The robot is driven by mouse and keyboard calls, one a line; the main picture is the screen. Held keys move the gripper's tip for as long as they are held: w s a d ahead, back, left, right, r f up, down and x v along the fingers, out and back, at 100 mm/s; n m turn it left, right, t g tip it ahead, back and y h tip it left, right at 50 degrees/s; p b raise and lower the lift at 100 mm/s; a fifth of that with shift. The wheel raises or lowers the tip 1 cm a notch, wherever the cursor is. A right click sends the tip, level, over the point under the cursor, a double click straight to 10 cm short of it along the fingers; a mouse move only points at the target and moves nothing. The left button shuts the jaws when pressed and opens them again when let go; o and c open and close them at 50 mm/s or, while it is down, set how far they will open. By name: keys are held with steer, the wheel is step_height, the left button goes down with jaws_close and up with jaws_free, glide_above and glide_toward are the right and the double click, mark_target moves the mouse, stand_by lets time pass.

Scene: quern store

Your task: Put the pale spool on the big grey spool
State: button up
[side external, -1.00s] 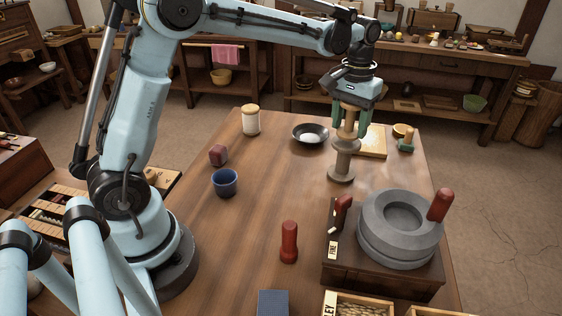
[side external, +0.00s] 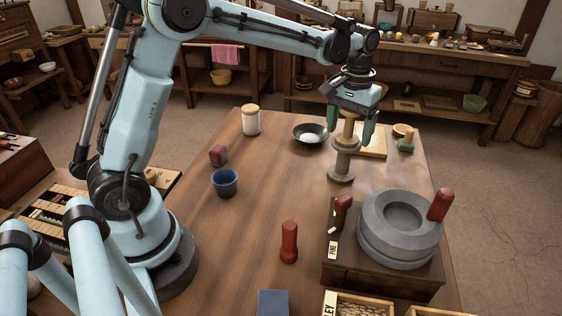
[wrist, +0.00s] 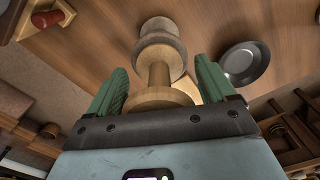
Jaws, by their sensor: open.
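The pale spool (side external: 347,131) stands upright on the big grey spool (side external: 341,167), which stands on the table near its far right part. The two look touching and roughly in line. In the wrist view the pale spool (wrist: 160,76) is between my fingers, with the big grey spool (wrist: 160,27) beyond it. My gripper (side external: 350,137) is open, its green fingers on either side of the pale spool with gaps showing. In the wrist view my gripper (wrist: 161,65) also holds nothing. The exact contact between the spools is partly hidden.
A grey stone quern (side external: 398,228) on a dark base stands in front of the spools. A dark bowl (side external: 309,133) is behind left, and a yellowish board (side external: 374,146) behind right. A red peg (side external: 289,241) and blue cup (side external: 225,183) stand on the table, whose middle is clear.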

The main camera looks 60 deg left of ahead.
step_height(320, 180, up, 12)
steer(key=shift+s+r, duration=0.25)
steer(key=shift+s, duration=0.05)
steer(key=s+d+f+m+t, duration=0.1)
steer(key=s+f+t, duration=0.2)
steer(key=s+f, duration=0.2)
steer(key=s+d+f+m+t, duration=0.1)
steer(key=s+f+t, duration=0.3)
steer(key=s, duration=0.8)
steer(key=shift+f+m, duration=0.35)
steer(key=shift+m, duration=0.45)
